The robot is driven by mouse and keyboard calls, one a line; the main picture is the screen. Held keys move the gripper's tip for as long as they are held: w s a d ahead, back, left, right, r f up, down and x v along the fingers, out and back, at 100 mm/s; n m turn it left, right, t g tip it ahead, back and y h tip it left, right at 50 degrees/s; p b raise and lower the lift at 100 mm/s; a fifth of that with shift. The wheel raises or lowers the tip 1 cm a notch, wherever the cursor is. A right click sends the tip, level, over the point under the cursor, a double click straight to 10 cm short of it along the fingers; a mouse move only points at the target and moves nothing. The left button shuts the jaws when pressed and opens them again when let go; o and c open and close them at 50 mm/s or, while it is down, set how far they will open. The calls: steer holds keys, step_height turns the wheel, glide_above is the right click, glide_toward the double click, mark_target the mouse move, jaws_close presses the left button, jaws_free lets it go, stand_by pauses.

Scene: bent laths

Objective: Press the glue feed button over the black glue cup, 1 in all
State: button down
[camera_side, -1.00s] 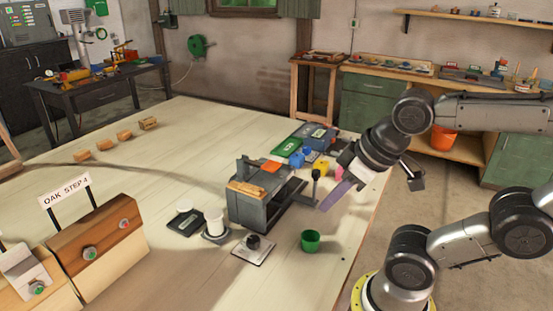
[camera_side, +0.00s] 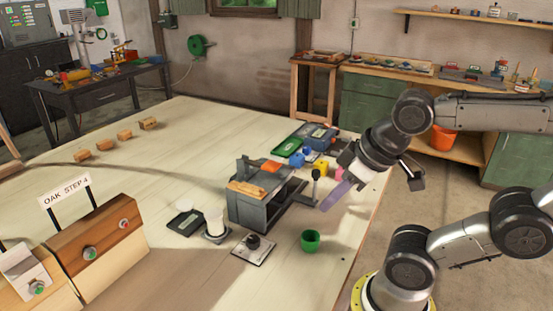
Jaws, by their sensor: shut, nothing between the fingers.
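My gripper (camera_side: 337,194) reaches down and left from the arm at the table's right edge. Its long purple end looks shut, with nothing seen between the fingers. It is just right of a lever with a black knob (camera_side: 316,174); I cannot tell whether they touch. A small black round piece (camera_side: 253,241), possibly the black glue cup, sits on a pale square plate (camera_side: 250,254) nearer the camera, apart from my gripper. I cannot tell which is the glue feed button.
A grey box-shaped fixture (camera_side: 250,213) with wood on top stands mid-table. A green cup (camera_side: 310,241), a white cylinder (camera_side: 214,219) and a dark tray (camera_side: 185,224) are near it. Wooden panels with buttons (camera_side: 97,247) stand at front left.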

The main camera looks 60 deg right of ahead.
steer(key=w+d+r+m+t+h, duration=0.1)
steer(key=w+d+r+m+t, duration=0.15)
steer(key=w+r+m, duration=0.4)
steer(key=w+d+r+m+t+h, duration=0.1)
steer(key=w+d+r+m, duration=0.2)
steer(key=w, duration=0.6)
steer(key=w+d+f+m+h, duration=0.1)
steer(key=w+d+f+m, duration=0.1)
steer(key=d, duration=0.4)
steer(key=w+d+f+m, duration=0.1)
steer(key=w+d+m, duration=0.1)
steer(key=d, duration=0.4)
steer(key=shift+w+f+g+h, duration=0.35)
steer(key=shift+w+f+h, duration=0.05)
steer(key=shift+w, duration=0.4)
steer(key=shift+f, duration=4.4)
